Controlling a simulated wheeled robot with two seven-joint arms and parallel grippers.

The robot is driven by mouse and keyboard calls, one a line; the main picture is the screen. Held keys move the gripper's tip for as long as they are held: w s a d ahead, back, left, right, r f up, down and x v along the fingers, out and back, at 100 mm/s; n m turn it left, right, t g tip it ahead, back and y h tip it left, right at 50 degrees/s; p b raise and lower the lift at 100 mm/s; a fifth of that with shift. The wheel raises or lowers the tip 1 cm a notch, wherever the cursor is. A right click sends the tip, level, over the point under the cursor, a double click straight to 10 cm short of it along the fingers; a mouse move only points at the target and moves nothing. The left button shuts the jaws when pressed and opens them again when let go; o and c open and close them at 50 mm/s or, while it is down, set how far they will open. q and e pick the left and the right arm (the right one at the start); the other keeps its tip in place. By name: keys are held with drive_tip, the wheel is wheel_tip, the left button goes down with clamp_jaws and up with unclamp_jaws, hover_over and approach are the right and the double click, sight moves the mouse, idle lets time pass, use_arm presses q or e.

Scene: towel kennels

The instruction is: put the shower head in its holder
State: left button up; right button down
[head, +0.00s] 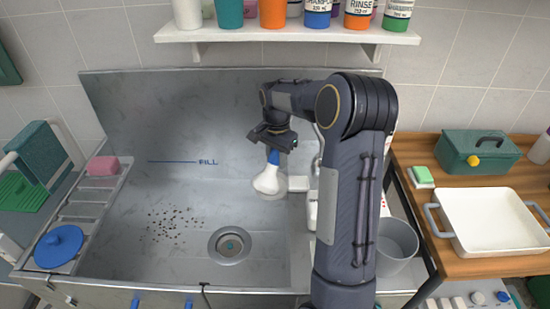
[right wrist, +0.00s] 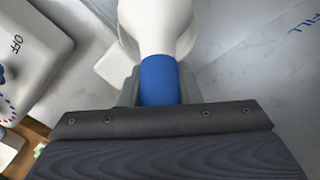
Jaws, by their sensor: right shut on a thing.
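The shower head (head: 268,180) is white with a blue grip, and hangs with its white end downward over the back right of the steel basin. My right gripper (head: 273,149) is shut on its blue part. In the right wrist view the blue grip (right wrist: 158,80) sits between the fingers, and the white head (right wrist: 158,25) extends away from them. A small white block (head: 300,184) shows just right of the shower head; I cannot tell whether it is the holder. My right arm hides part of the basin's right side. My left gripper is not in view.
The steel basin has a drain (head: 229,246) and dark specks (head: 172,226). A shelf (head: 290,34) with bottles hangs above. A rack with a pink sponge (head: 103,165) and blue lid (head: 59,246) is left. A grey bucket (head: 397,246) and white tray (head: 492,246) are right.

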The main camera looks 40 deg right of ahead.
drive_tip(key=shift+d+f, duration=0.15)
drive_tip(key=shift+d, duration=0.15)
